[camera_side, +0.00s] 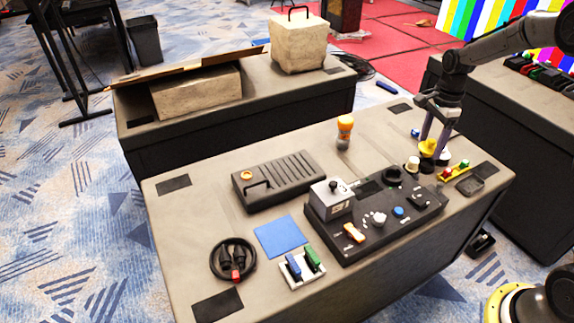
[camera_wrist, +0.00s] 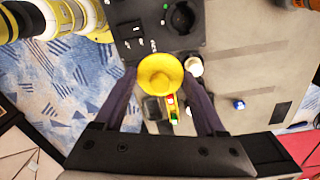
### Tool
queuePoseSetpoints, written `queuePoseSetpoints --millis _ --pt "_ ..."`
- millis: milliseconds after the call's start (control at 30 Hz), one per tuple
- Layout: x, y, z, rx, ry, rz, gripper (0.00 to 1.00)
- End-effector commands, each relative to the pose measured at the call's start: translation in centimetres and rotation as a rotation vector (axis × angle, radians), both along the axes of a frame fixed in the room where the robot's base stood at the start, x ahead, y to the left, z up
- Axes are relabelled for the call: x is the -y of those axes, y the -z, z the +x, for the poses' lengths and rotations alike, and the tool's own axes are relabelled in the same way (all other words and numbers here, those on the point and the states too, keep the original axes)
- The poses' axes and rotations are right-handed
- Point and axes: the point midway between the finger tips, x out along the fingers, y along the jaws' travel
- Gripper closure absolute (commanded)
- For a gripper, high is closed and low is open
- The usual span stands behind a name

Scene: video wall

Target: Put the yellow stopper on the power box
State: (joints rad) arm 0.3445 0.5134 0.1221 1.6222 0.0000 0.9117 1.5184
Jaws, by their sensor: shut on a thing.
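The yellow stopper (camera_side: 428,147) is round and is held between the fingers of my gripper (camera_side: 437,146), above the right part of the table. In the wrist view the stopper (camera_wrist: 160,73) shows between the two finger ends. The black panel box (camera_side: 372,228), which looks like the power box, lies to the left and nearer the side camera. It carries a round dark socket (camera_side: 391,177), an orange switch (camera_side: 353,232), a blue button and a white knob. The socket also shows near the top of the wrist view (camera_wrist: 182,18). The stopper is apart from the box.
A white round cap (camera_side: 412,164) stands between the panel box and my gripper. A yellow holder (camera_side: 455,171) with red and green pieces and a dark tray (camera_side: 470,185) lie to the right. An orange-topped bottle (camera_side: 344,131) stands upright behind. A black case (camera_side: 278,181) lies left.

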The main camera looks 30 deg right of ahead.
Motion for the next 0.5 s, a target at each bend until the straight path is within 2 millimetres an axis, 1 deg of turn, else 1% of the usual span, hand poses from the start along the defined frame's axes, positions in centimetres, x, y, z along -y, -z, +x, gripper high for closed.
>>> queuePoseSetpoints --millis 33,67,100,167,200,267,300,400,500 --pt "-2.0 -0.4 1.2 0.002 -0.012 -0.001 0.79" --pt "-3.1 -0.6 1.8 0.003 -0.015 -0.003 0.79" --pt "-4.8 -0.8 2.6 0.004 -0.024 -0.004 0.79" --pt "-7.5 -1.2 3.6 0.006 -0.042 -0.005 0.79" --pt "-9.3 -1.4 4.3 0.009 -0.059 -0.006 0.79" --pt "-12.0 -1.7 5.0 0.011 -0.091 -0.006 0.79" --pt "-13.7 -1.9 5.4 0.014 -0.115 -0.006 0.79" --pt "-17.4 -2.1 6.0 0.023 -0.185 -0.007 0.79" --pt "-20.1 -2.2 6.1 0.029 -0.241 -0.006 0.79"
